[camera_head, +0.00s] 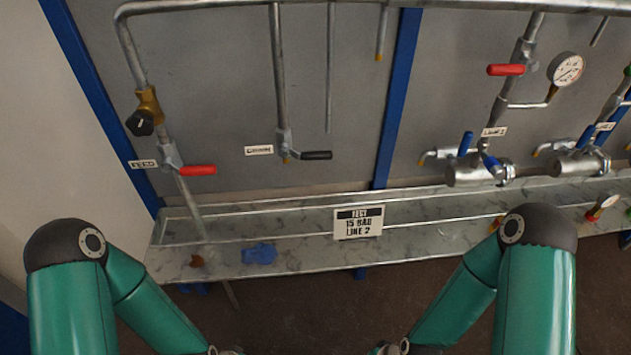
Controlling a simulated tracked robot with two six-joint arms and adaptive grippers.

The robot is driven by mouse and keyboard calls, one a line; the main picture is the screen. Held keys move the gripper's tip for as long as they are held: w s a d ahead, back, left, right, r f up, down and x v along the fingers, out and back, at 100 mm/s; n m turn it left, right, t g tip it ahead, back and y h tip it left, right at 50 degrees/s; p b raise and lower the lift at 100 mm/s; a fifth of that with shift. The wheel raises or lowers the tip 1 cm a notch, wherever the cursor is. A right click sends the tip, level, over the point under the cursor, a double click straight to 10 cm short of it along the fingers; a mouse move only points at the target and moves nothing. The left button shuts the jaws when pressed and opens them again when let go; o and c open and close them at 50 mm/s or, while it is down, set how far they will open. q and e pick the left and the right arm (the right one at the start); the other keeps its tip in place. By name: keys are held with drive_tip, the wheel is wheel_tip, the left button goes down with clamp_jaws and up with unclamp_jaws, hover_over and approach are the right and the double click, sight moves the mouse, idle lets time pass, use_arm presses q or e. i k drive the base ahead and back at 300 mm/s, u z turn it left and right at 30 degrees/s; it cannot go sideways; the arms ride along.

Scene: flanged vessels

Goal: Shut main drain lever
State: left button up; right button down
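A red lever (197,170) sticks out to the right from a valve on the left vertical pipe, beside a small label (143,164) I cannot read surely. A black lever (316,155) points right from a valve on the middle pipe, beside another small label (259,150). Another red lever (506,70) points left on the right-hand pipe. I cannot tell from the labels which lever is the main drain. My two green arms come in from the bottom left and bottom right; their grippers are below the frame edge. No arm touches a lever.
A metal trough (300,222) runs below the pipes, with a blue cloth (260,253) and a sign (358,222). A black knob (140,123) sits above the left red lever. Gauges and blue-handled valves fill the right side. Space before the left levers is clear.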

sight(326, 155)
drive_tip(key=k, duration=1.05)
drive_tip(key=z, duration=0.3)
drive_tip(key=i, duration=1.75)
drive_tip(key=u, duration=0.4)
